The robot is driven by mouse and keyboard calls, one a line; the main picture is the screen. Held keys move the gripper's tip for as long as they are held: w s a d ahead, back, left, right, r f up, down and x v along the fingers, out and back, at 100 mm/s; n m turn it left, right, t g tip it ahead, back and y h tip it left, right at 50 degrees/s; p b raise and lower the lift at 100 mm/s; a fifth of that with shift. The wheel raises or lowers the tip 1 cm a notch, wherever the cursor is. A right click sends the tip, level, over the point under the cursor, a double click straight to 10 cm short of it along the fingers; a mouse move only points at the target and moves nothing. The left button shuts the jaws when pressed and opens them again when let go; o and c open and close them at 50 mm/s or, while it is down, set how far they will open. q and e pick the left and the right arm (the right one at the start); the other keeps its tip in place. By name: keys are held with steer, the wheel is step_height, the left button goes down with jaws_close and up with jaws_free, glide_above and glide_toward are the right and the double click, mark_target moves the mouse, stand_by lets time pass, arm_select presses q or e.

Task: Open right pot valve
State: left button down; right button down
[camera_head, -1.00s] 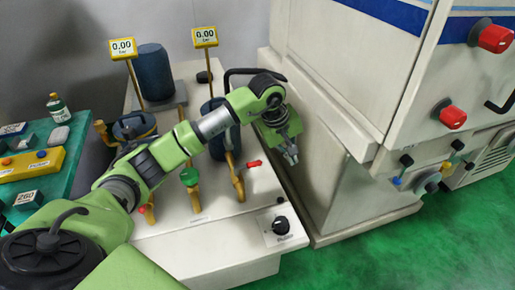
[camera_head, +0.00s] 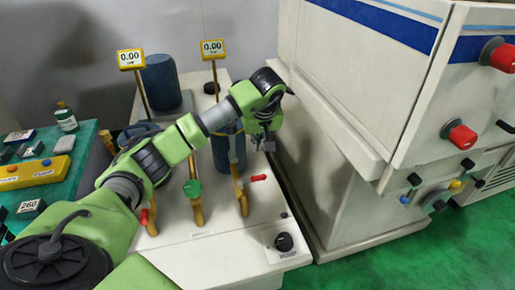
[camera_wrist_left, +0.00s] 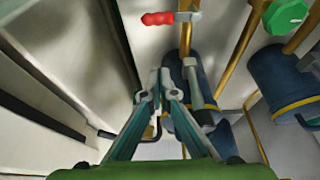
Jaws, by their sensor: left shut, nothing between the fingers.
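The right pot (camera_head: 222,150) is a dark blue cylinder, partly hidden behind my left arm. In front of it stands a brass pipe (camera_head: 239,190) with a red valve handle (camera_head: 258,178) pointing to the right. In the left wrist view the red handle (camera_wrist_left: 158,18) is at the top, apart from the fingers. My left gripper (camera_head: 268,146) is above and behind the handle, beside the right pot. Its fingertips (camera_wrist_left: 160,78) are together and empty. The right pot (camera_wrist_left: 185,120) also shows just beyond the fingers. My right gripper is out of view.
A second red handle (camera_head: 144,216) and a green knob (camera_head: 193,188) are to the left. Two yellow gauges (camera_head: 213,49) stand on rods. A black power knob (camera_head: 284,242) is at the front. The large white machine (camera_head: 345,95) bounds the right side.

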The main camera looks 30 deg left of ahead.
mark_target(252, 181)
arm_select(q)
step_height(252, 181, down, 9)
steer(key=p, duration=0.2)
steer(key=shift+s+d, duration=0.3)
steer(key=shift+d, duration=0.05)
